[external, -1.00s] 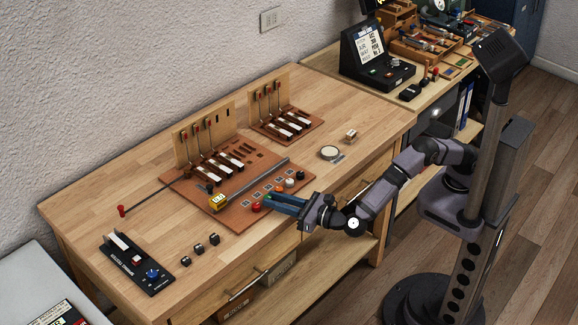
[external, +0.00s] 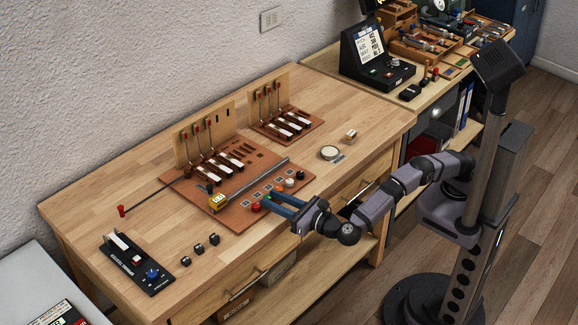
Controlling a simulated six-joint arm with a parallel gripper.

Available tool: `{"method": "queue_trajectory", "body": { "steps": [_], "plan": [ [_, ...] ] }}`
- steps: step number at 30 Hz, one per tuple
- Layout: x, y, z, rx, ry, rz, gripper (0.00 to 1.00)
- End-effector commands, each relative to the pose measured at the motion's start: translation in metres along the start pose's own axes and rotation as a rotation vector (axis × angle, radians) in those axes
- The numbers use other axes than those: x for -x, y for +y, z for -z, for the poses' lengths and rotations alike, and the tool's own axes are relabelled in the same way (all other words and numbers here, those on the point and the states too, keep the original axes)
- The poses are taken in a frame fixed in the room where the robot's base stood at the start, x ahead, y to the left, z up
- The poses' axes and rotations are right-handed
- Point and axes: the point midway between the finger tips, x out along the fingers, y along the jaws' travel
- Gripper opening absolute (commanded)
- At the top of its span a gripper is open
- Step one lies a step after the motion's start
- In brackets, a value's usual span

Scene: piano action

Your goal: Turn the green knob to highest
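The green knob (external: 266,198) shows as a small spot of green in a row of coloured knobs along the front edge of the brown board. My gripper (external: 268,199) is at this knob, its two blue fingers pointing left over the board's front edge. The fingertips look apart, with the green knob at or between them. They hide part of it, and I cannot tell whether they press on it. The knob's pointer and setting are too small to read.
A red knob (external: 255,207) sits close on the left, and an orange knob (external: 277,189) and a white knob (external: 289,183) on the right. A black panel (external: 137,264) stands at the left.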

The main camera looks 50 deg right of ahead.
Motion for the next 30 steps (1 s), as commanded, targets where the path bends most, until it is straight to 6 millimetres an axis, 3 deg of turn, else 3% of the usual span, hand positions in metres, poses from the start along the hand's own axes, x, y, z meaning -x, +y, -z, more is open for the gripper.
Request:
{"method": "queue_trajectory", "body": {
  "steps": [8,22,30],
  "plan": [
    [0.003,0.000,0.002,0.002,0.002,-0.001,0.28],
    [0.059,0.001,0.002,0.000,0.002,-0.002,0.28],
    [0.073,0.000,0.001,0.001,0.001,0.000,0.28]
  ]
}}
